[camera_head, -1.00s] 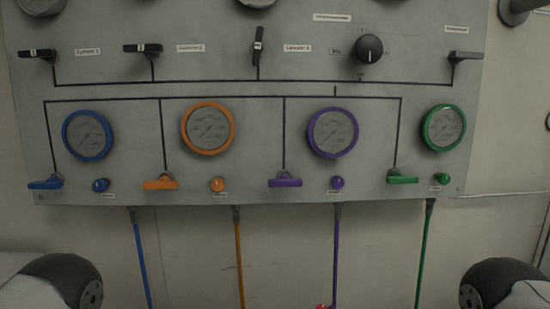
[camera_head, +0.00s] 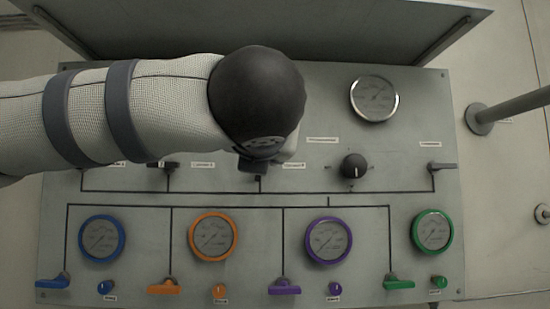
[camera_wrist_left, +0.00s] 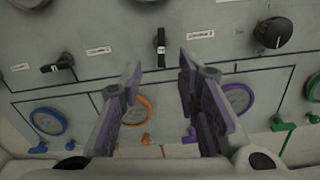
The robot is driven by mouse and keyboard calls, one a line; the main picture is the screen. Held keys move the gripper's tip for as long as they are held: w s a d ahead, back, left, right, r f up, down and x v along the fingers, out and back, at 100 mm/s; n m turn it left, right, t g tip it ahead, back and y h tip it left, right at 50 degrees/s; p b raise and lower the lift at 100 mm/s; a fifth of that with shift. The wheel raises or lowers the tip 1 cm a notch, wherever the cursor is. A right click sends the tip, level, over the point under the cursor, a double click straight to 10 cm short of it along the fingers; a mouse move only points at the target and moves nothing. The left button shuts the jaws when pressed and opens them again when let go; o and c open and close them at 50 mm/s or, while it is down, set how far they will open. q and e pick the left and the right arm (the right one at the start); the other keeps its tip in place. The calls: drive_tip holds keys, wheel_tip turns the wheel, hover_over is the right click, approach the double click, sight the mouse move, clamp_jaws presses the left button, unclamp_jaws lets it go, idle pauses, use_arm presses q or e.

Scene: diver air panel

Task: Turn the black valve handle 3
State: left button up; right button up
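Black valve handle 3 (camera_wrist_left: 161,46) shows in the left wrist view, standing upright on the grey panel beside its small white label. My left gripper (camera_wrist_left: 160,69) is open, with its two fingers apart. The handle appears above and beyond the gap between the fingertips, and nothing is held. In the head view my left arm reaches in from the left and covers most of handle 3. Handle 2 (camera_head: 164,164) is seen in part beside the arm and lies roughly level. My right gripper is in neither current view.
A round black knob (camera_head: 354,166) and another black handle (camera_head: 442,166) are to the right. Below are blue, orange, purple and green gauges, with coloured handles such as the purple one (camera_head: 284,287). A pipe (camera_head: 515,108) sticks out at the right.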

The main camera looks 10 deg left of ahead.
use_arm(q)
drive_tip(key=x, duration=1.2)
drive_tip(key=shift+w+f, duration=0.2)
drive_tip(key=shift+w, duration=0.05)
clamp_jaws()
